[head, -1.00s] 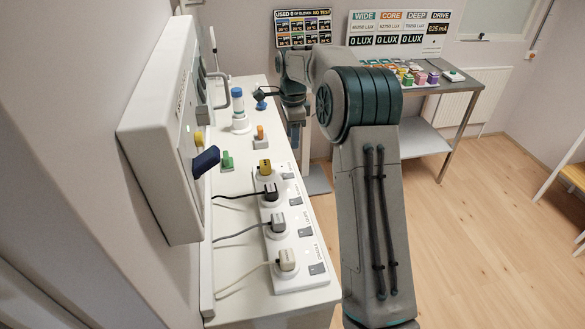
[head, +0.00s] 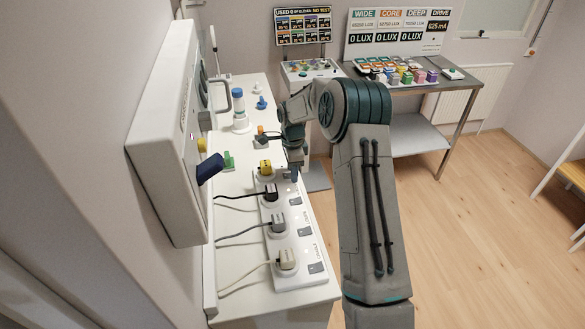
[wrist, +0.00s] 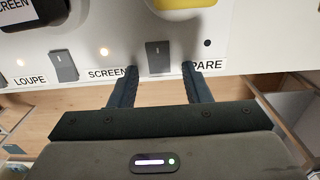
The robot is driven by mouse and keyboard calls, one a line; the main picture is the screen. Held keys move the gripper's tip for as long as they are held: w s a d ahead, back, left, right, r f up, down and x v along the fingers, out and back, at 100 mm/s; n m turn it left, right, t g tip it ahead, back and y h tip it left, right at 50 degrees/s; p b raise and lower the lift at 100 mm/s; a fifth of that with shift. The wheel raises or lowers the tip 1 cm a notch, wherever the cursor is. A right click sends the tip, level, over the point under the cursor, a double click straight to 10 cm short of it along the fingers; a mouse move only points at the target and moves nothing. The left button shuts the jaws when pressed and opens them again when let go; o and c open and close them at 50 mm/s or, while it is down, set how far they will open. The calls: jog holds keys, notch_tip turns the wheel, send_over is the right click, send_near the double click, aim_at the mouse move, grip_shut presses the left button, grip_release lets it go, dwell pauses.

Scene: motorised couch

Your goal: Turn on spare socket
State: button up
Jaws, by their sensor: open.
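The white power strip (head: 300,283) lies on the counter with several plugs in it. The spare socket holds a yellow plug (head: 265,168), whose edge shows at the top of the wrist view (wrist: 185,3). My gripper (wrist: 160,69) is open and empty, its fingers pointing at the strip's edge. The grey spare switch (wrist: 158,57) sits just beyond and between the fingertips; contact cannot be told. The right finger covers the first letter of the SPARE label (wrist: 208,66). The small indicator (wrist: 207,43) above it is dark. In the head view, my gripper (head: 293,176) hides this switch.
The SCREEN indicator (wrist: 104,52) glows beside its switch (wrist: 62,65). A wall box (head: 165,140) with a dark blue handle (head: 209,168) stands left of the strip. A blue-topped bottle (head: 239,110) and a green piece (head: 229,161) stand on the counter.

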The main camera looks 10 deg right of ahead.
grip_shut()
jog(key=shift+f+b, duration=0.1)
jog(key=shift+b, duration=0.2)
jog(key=shift+a+f+h+b, duration=0.1)
jog(key=shift+a+h+b, duration=0.05)
jog(key=shift+h+b, duration=0.2)
jog(key=shift+a+h+b, duration=0.2)
jog(key=shift+h+b, duration=0.25)
jog(key=shift+b, duration=0.45)
jog(key=shift+a+h+b, duration=0.15)
jog(key=shift+h+b, duration=0.55)
jog(key=shift+b, duration=0.4)
jog(key=shift+r+h+b, duration=0.25)
jog(key=shift+h+b, duration=0.1)
jog(key=shift+h, duration=0.05)
